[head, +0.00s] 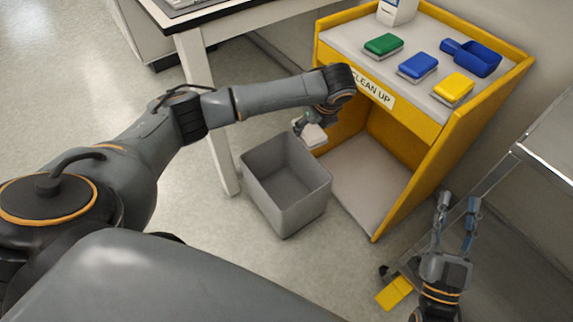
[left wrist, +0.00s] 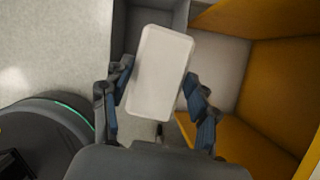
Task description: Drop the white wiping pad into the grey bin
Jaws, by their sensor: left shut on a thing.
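The white wiping pad (left wrist: 159,72) is held between the fingers of my left gripper (left wrist: 158,105), which is shut on it. In the head view the pad (head: 313,135) shows beside my left gripper (head: 300,124), near the back right rim of the grey bin. The grey bin (head: 290,205) stands open on the floor and looks empty. In the left wrist view the bin (left wrist: 176,12) is partly hidden behind the pad. My right gripper (head: 457,215) is open and empty at the lower right.
The yellow clean-up station (head: 420,130) stands right of the bin, with green (head: 384,45), blue (head: 417,66) and yellow (head: 453,88) pads and a blue scoop (head: 472,57) on top. A table leg (head: 215,140) is left of the bin. A metal-edged table (head: 545,150) is at right.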

